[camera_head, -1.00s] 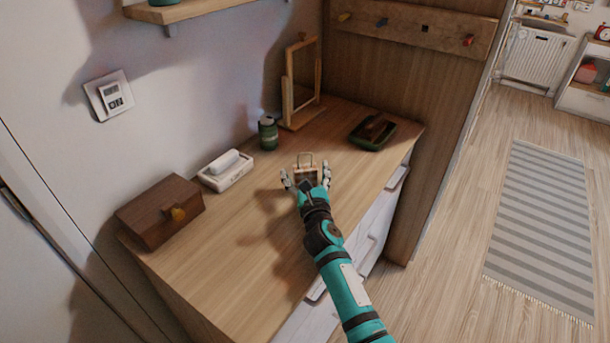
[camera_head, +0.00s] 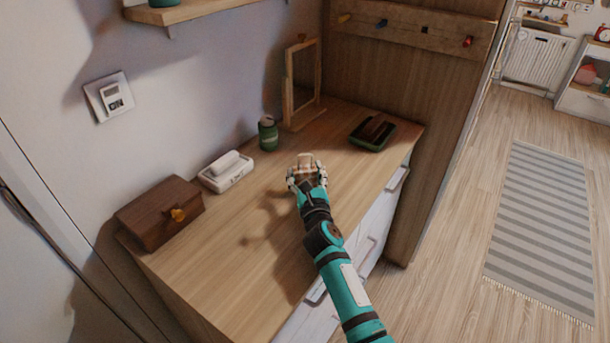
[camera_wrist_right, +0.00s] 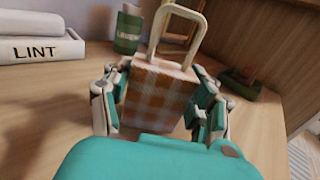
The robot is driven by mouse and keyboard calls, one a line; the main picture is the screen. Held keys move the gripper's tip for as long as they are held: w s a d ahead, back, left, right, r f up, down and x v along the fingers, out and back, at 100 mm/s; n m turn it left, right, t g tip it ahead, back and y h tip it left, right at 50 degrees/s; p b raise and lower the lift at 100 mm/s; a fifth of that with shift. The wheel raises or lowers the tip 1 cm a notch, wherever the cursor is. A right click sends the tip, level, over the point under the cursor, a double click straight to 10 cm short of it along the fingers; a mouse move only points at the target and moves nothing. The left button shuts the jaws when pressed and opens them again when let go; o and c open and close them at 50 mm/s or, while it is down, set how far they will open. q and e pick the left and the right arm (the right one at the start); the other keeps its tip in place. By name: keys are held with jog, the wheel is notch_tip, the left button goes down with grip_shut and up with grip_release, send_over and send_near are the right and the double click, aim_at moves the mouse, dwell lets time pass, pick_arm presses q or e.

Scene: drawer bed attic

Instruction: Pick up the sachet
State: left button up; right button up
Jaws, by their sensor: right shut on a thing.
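The sachet (camera_wrist_right: 157,92) is a small brown and white plaid block with a cream loop handle on top. In the right wrist view it stands upright between the fingers of my right gripper (camera_wrist_right: 160,105), which are shut on its sides. In the head view my right gripper (camera_head: 307,178) is over the middle of the dresser top and hides most of the sachet. I cannot tell if the sachet's base touches the wood. My left gripper is not in view.
The dresser top (camera_head: 245,275) is clear in front. Around it stand a wooden box (camera_head: 160,212), a white lint box (camera_head: 227,171), a green can (camera_head: 268,134), a wooden frame (camera_head: 302,85) and a dark green tray (camera_head: 358,141). A wooden panel (camera_head: 440,110) rises at the right.

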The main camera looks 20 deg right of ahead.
aim_at(305, 168)
jog(key=shift+r, duration=0.45)
notch_tip(305, 168, up, 3)
jog(key=shift+r+p, duration=0.1)
jog(key=shift+p, duration=0.9)
jog(key=s+d+r, duration=0.1)
jog(key=s, duration=1.5)
jog(key=shift+d, duration=0.2)
jog(key=shift+w, duration=0.1)
